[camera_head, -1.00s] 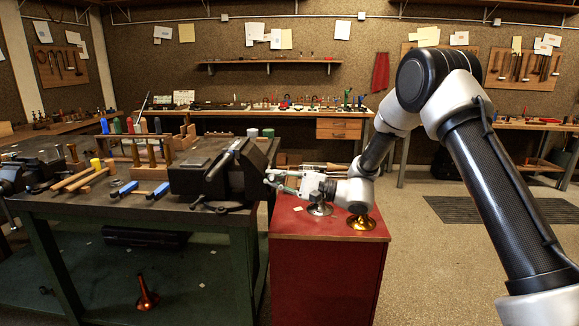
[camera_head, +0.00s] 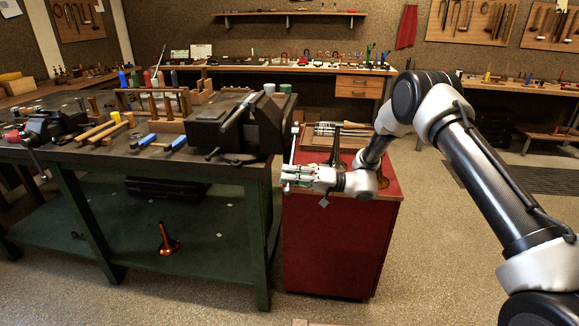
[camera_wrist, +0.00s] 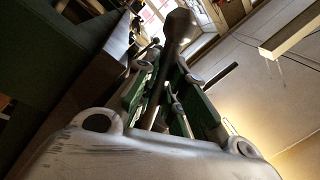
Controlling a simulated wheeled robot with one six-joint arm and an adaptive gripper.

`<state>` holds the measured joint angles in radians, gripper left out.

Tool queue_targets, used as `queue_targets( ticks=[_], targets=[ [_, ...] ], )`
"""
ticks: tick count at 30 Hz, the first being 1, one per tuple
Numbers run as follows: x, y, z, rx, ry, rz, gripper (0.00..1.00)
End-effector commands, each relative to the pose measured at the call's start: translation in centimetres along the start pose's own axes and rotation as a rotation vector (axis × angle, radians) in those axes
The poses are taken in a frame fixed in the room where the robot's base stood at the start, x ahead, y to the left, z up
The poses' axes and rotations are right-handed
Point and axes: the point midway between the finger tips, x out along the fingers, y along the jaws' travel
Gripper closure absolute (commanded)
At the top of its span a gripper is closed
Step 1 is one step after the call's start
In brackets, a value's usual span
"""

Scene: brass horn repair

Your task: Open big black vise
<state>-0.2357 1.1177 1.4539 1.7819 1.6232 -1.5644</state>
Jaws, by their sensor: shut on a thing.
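The big black vise (camera_head: 212,134) sits on the right end of the dark workbench. Its handle (camera_head: 291,150) is a thin bar standing nearly upright at the vise's right side. My gripper (camera_head: 288,179) is at the lower end of this bar, in front of the red cabinet. In the wrist view, a dark rod with a rounded knob end (camera_wrist: 181,28) passes between my green-padded fingers (camera_wrist: 168,103), which are closed around it. How far the vise jaws stand apart is hard to tell from here.
The red cabinet (camera_head: 325,245) stands right of the workbench (camera_head: 190,172), with brass parts (camera_head: 383,178) and a tool tray on top close to my arm. A smaller vise (camera_head: 55,124) is at the bench's left. Open floor lies in front.

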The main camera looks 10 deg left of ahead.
Motion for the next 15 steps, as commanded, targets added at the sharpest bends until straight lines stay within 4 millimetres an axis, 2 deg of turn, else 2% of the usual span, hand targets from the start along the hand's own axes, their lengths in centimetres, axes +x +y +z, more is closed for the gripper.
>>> queue_targets(
  ticks=[6, 15],
  targets=[
    [-0.4, 3.4, -0.3, -0.202, -0.040, 0.003, 1.00],
    [-1.2, 7.2, -1.8, -0.457, -0.090, 0.008, 1.00]
  ],
)
